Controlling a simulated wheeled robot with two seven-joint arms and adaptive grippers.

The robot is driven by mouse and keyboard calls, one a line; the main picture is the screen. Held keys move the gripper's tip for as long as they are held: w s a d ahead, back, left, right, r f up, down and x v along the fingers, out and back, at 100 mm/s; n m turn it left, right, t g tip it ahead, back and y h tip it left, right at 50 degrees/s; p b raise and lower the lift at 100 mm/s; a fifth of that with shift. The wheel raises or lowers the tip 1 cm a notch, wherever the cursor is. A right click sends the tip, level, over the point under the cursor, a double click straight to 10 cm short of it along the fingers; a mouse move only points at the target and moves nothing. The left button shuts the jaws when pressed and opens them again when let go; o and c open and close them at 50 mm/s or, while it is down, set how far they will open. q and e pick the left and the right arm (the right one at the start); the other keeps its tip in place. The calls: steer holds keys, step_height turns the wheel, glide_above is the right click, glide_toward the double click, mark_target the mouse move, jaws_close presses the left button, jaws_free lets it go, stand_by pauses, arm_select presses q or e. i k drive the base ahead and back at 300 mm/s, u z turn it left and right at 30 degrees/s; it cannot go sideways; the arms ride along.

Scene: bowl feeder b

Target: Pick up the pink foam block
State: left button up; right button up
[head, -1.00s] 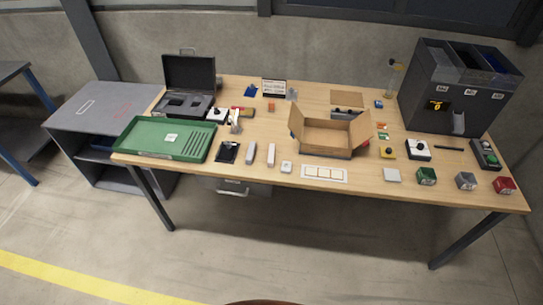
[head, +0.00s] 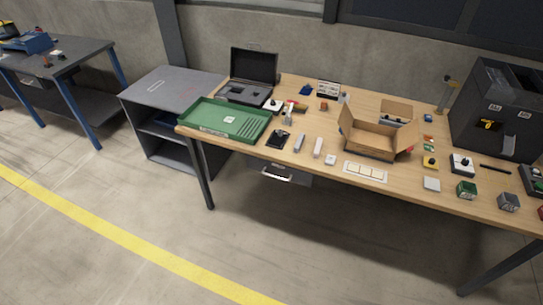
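I cannot make out a clearly pink foam block. A small pale bar with a faint pinkish tint (head: 318,147) lies near the front edge of the wooden table (head: 310,180), right of a greyer bar (head: 299,142). At this size I cannot tell whether it is foam. Neither of my grippers is in the head view.
A green tray (head: 262,122) and an open black case (head: 254,68) are on the table's left. An open cardboard box (head: 372,140) stands mid-table, and a dark bin unit (head: 480,125) at the right. A grey cabinet (head: 172,85) adjoins the left end. The floor in front is clear.

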mark_target(319, 141)
steer(key=u, duration=1.1)
steer(key=i, duration=1.45)
steer(key=z, duration=0.8)
